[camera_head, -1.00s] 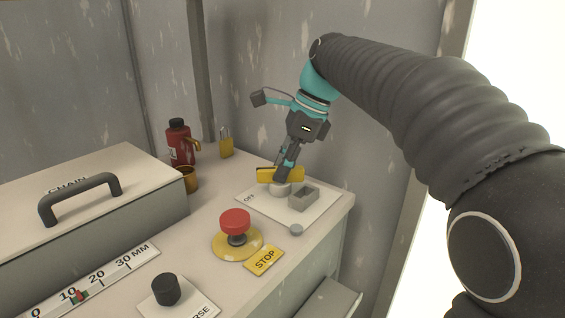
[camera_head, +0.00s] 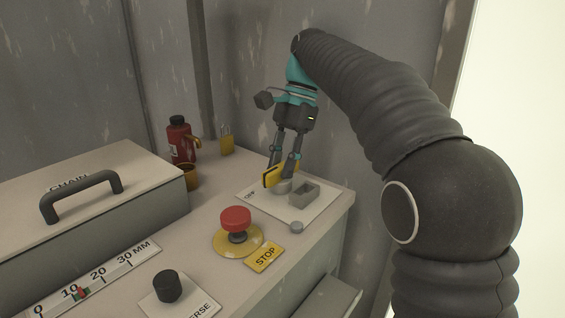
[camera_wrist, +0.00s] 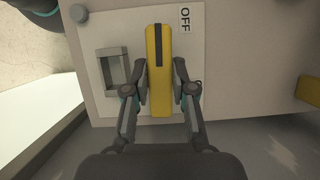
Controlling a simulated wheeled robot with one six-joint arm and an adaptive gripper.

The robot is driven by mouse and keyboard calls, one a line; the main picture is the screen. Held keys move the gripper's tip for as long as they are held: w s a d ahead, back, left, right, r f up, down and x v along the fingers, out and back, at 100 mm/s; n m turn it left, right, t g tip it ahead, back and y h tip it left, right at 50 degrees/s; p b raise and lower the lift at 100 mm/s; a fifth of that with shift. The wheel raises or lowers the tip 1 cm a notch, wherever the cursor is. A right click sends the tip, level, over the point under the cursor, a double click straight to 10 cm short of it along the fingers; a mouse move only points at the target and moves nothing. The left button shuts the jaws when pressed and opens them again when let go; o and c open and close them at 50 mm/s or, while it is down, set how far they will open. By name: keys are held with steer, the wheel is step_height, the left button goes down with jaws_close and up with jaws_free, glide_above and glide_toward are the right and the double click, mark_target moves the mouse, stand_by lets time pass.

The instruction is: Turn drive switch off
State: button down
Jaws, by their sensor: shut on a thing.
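The drive switch is a yellow bar handle (camera_head: 271,177) on a round grey hub, mounted on a pale plate (camera_head: 312,208) at the cabinet's back right corner. My gripper (camera_head: 282,165) comes down on it from above and is shut on the handle. In the wrist view my gripper's fingers (camera_wrist: 160,84) press on both long sides of the yellow handle (camera_wrist: 159,45). The handle's dark stripe points toward the top, a little left of the OFF label (camera_wrist: 185,19). The hub is hidden under the handle in the wrist view.
A small open grey box (camera_head: 304,193) stands beside the switch. A red mushroom button (camera_head: 236,218) on a yellow base and a STOP label (camera_head: 264,257) are in front. A red bottle (camera_head: 180,140), a padlock (camera_head: 227,146) and a brass cup (camera_head: 188,177) stand behind left.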

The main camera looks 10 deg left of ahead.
steer(key=shift+n, duration=0.4)
steer(key=c, duration=1)
jaws_free()
steer(key=shift+o, duration=0.2)
steer(key=shift+m, duration=0.3)
